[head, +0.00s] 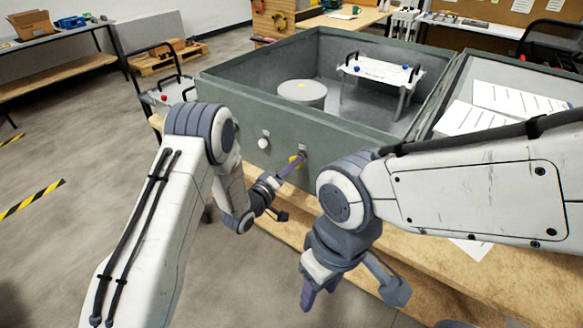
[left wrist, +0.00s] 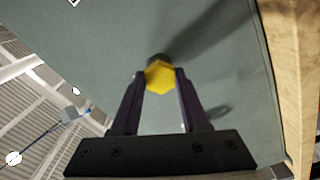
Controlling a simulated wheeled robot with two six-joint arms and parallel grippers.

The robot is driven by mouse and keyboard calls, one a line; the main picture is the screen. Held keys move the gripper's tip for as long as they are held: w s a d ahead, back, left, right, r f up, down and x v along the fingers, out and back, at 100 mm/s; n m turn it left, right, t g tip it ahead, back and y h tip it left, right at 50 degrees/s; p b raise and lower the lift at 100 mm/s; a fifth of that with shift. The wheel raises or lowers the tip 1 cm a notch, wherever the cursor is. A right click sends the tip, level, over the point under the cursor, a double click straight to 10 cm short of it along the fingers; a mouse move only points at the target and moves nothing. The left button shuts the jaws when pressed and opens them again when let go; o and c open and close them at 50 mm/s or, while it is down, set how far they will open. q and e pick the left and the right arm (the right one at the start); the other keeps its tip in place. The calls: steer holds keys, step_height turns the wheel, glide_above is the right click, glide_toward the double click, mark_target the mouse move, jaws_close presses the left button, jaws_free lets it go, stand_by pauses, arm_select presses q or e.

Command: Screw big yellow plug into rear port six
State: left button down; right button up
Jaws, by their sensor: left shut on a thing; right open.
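The big yellow plug shows as a small yellow spot (head: 295,159) in the head view, at the front wall of the grey-green analyser case (head: 230,108). In the left wrist view its yellow hexagonal head (left wrist: 160,77) sits between the fingertips. My left gripper (head: 289,167) is shut on the plug, close against the wall. A dark round fitting (left wrist: 157,58) shows just behind the plug; I cannot tell whether the plug is seated in it. The port's number cannot be read. My right gripper (head: 351,291) is open and empty, in front of the case and above the bench edge.
A white round knob (head: 263,143) sticks out of the wall left of the plug. The open case holds a grey cylinder (head: 303,94) and a white rack (head: 382,72). Papers (head: 512,98) lie on the panel at right. The wooden bench (head: 425,262) runs below the case.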

arm_select(q)
steer(key=shift+w+d, duration=0.2)
steer(key=shift+w, duration=0.15)
stand_by(0.5)
steer(key=c, duration=1.2)
jaws_free()
jaws_close()
steer(key=m+b, duration=1.9)
steer(key=m, duration=0.5)
steer(key=shift+w+a, duration=0.1)
steer(key=shift+w, duration=0.05)
